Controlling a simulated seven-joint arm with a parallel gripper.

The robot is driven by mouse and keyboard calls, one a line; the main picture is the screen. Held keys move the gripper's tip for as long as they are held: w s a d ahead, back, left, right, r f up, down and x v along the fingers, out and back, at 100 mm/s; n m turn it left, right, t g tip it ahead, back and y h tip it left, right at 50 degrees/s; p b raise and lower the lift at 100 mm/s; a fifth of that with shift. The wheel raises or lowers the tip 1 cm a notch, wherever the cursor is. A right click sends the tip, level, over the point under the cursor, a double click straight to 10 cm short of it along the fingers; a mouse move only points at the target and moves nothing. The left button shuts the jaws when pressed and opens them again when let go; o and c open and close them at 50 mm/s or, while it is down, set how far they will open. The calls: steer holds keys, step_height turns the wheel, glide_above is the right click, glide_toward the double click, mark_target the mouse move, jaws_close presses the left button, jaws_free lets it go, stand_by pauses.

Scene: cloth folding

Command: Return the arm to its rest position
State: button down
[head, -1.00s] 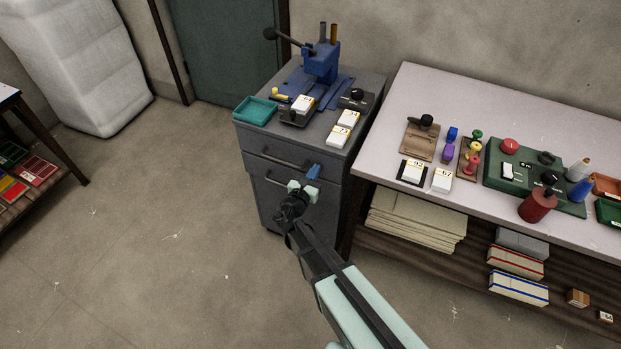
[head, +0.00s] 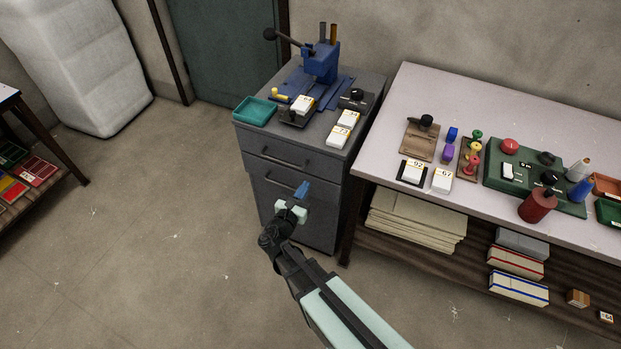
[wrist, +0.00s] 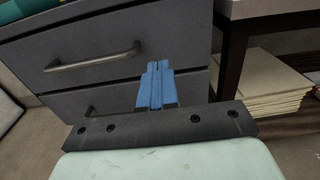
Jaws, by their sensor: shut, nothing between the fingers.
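My gripper (head: 302,189) has blue fingers and is in front of the grey drawer cabinet (head: 262,192), at the height of its lower drawer in the head view. In the wrist view, its two blue fingers (wrist: 156,85) are together with nothing between them. They point toward the cabinet's drawer fronts (wrist: 110,40). I cannot tell the exact gap to the cabinet. My arm reaches in from the bottom right of the head view.
The cabinet top holds a blue press (head: 321,62), a teal tray (head: 255,111) and white numbered blocks (head: 338,136). A cluttered table (head: 390,115) stands right, with a stack of sheets (head: 415,222) on its lower shelf. The floor (head: 150,250) at left is clear.

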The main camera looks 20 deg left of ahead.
steer(key=shift+s, duration=2.95)
steer(key=s+d+f+m+g+h, duration=0.3)
steer(key=s+d+f+m+g, duration=0.4)
steer(key=f+m, duration=0.35)
steer(key=s+d+f+m+g+h, duration=0.2)
steer(key=s+d+f+m+g, duration=0.45)
steer(key=d+f+m, duration=0.35)
steer(key=s+d+f+m+g+y, duration=0.1)
steer(key=s+d+f+m+g, duration=0.1)
steer(key=d+m, duration=0.3)
steer(key=s+d+f+m+g+y, duration=0.2)
steer(key=s+d+f+m+g, duration=0.1)
steer(key=d, duration=1.1)
steer(key=s+d+f+m+g+y, duration=0.2)
steer(key=s+d+m+g, duration=0.2)
steer(key=d, duration=0.6)
steer(key=shift+s+d+f+m+g, duration=0.15)
steer(key=shift+s+f+m+g, duration=0.2)
steer(key=shift+m+g, duration=1.1)
steer(key=shift+m+t, duration=0.3)
